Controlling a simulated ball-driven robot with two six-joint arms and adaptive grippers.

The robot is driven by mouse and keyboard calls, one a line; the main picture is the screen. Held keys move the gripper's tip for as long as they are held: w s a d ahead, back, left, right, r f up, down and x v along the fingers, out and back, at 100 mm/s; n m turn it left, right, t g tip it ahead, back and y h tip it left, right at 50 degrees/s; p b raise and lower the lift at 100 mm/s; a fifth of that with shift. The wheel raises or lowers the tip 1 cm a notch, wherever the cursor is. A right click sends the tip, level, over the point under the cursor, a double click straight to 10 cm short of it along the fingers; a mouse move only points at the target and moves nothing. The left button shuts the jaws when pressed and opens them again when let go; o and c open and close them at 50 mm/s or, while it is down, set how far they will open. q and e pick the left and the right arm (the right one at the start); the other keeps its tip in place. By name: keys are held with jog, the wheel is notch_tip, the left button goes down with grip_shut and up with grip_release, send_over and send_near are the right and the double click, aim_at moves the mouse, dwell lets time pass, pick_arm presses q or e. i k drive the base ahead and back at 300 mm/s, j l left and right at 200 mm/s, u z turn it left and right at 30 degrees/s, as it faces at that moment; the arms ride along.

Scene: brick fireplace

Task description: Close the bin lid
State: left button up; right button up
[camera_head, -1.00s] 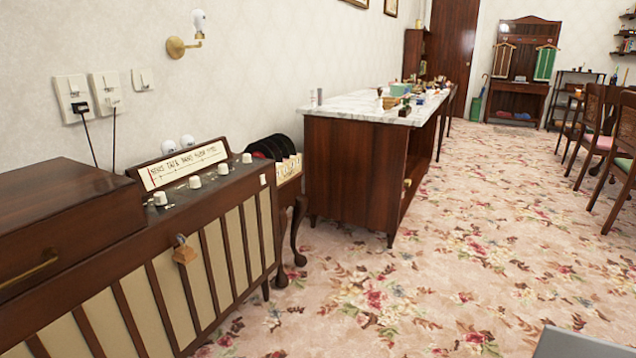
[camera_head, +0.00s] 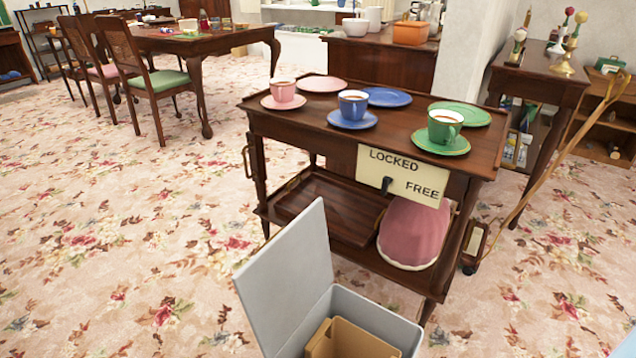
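A grey bin (camera_head: 375,308) stands on the carpet at the bottom middle of the head view, cut off by the lower edge. Its flat grey lid (camera_head: 287,280) stands open, raised steeply at the bin's left side. A brown box-like thing (camera_head: 350,340) shows inside the bin. Neither of my grippers is in view.
A wooden tea trolley (camera_head: 318,120) with cups, saucers and a LOCKED/FREE sign (camera_head: 403,176) stands just behind the bin. A pink rounded thing (camera_head: 413,232) sits on its lower shelf. Carpet (camera_head: 120,250) is clear to the left. A wooden handle (camera_head: 560,160) slants at right.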

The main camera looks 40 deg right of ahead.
aim_at(284, 278)
jog(key=i+j+z, duration=0.15)
jog(key=z, duration=0.3)
jog(key=i+j+z, duration=0.2)
jog(key=z, duration=0.3)
jog(key=i+j+z, duration=0.1)
jog(key=j+z, duration=0.2)
jog(key=z, duration=0.15)
jog(key=i+j+z, duration=0.1)
jog(key=j+z, duration=0.2)
jog(key=z, duration=0.15)
jog(key=j+z, duration=0.3)
jog(key=z, duration=0.2)
jog(key=j+z, duration=0.4)
jog(key=j, duration=0.15)
jog(key=j+z, duration=0.45)
jog(key=j, duration=0.15)
jog(key=k+j+z, duration=0.1)
jog(key=j+z, duration=0.3)
jog(key=j, duration=0.2)
jog(key=k+l+z, duration=0.15)
